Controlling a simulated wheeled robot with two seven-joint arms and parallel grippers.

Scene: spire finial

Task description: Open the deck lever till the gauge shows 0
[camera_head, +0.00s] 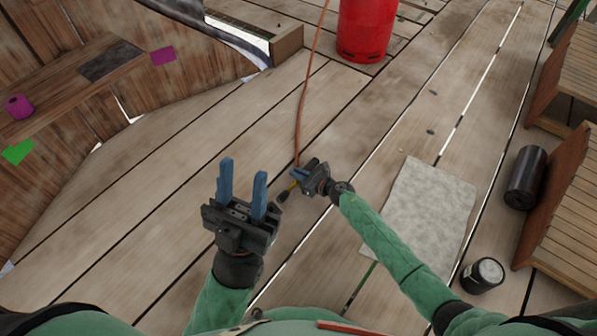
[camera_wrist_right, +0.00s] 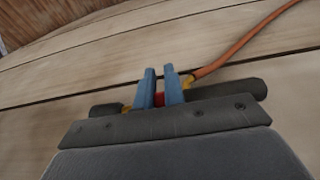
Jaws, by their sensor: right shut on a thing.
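My right gripper (camera_head: 297,178) is shut on a dark hand tool with yellow and red parts, low over the deck planks. In the right wrist view, its blue fingers (camera_wrist_right: 160,72) stand on either side of a small red part (camera_wrist_right: 159,99). The dark tool body (camera_wrist_right: 255,90) sticks out past the fingers. An orange hose (camera_head: 302,110) runs from the tool up past the red cylinder (camera_head: 365,28). My left gripper (camera_head: 243,170) is open and empty, left of the right one. I cannot make out a gauge, or tell whether the red part is a lever.
A grey mat (camera_head: 432,212) lies on the planks at the right. A wooden bench (camera_head: 65,85) with a magenta roll (camera_head: 18,106) is at the left. The planks between are clear.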

